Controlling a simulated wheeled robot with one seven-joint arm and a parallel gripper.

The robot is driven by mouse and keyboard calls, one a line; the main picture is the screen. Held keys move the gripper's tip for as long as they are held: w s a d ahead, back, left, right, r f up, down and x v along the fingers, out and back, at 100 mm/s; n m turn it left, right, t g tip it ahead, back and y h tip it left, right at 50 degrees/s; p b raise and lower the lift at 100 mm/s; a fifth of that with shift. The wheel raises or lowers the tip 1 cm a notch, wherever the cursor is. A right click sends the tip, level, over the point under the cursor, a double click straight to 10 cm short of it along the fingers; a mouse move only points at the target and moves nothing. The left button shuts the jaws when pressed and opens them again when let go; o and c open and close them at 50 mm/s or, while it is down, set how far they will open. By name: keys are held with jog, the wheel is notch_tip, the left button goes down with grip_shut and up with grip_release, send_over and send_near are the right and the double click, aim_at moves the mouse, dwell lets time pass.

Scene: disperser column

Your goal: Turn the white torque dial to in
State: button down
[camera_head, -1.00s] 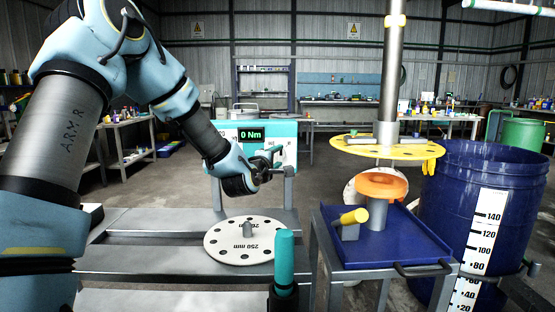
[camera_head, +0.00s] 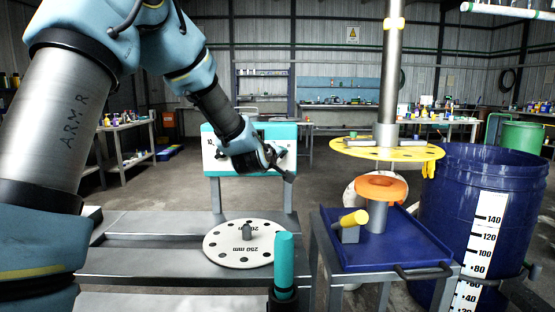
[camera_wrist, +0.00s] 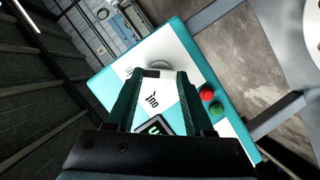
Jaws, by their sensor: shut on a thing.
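The teal control box (camera_head: 221,131) with a white face stands behind the metal bench. In the wrist view its face (camera_wrist: 212,92) fills the middle, with a red button (camera_wrist: 207,95), a green button (camera_wrist: 217,108) and a partly hidden display (camera_wrist: 153,128). The white torque dial (camera_wrist: 159,64) shows just past my fingertips. My gripper (camera_wrist: 159,76) has both fingers at the dial and is shut on it. A dark label reading like "out", seen at a slant, lies between the fingers. In the head view my gripper (camera_head: 278,158) covers the dial, so its setting cannot be read there.
A white perforated disc (camera_head: 243,257) lies on the bench (camera_head: 140,262). A teal upright handle (camera_head: 284,262) stands in front. A blue cart (camera_head: 385,250) holds an orange disc (camera_head: 381,188). A blue drum (camera_head: 455,200) and a column with a yellow disc (camera_head: 400,152) stand right.

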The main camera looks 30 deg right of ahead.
dwell(0.4)
jog(key=shift+c, duration=1.4)
grip_release()
jog(key=b+v, duration=0.2)
jog(key=v, duration=0.8)
jog(key=shift+s+a, duration=0.2)
jog(key=shift+s, duration=0.15)
jog(key=shift+r, duration=0.15)
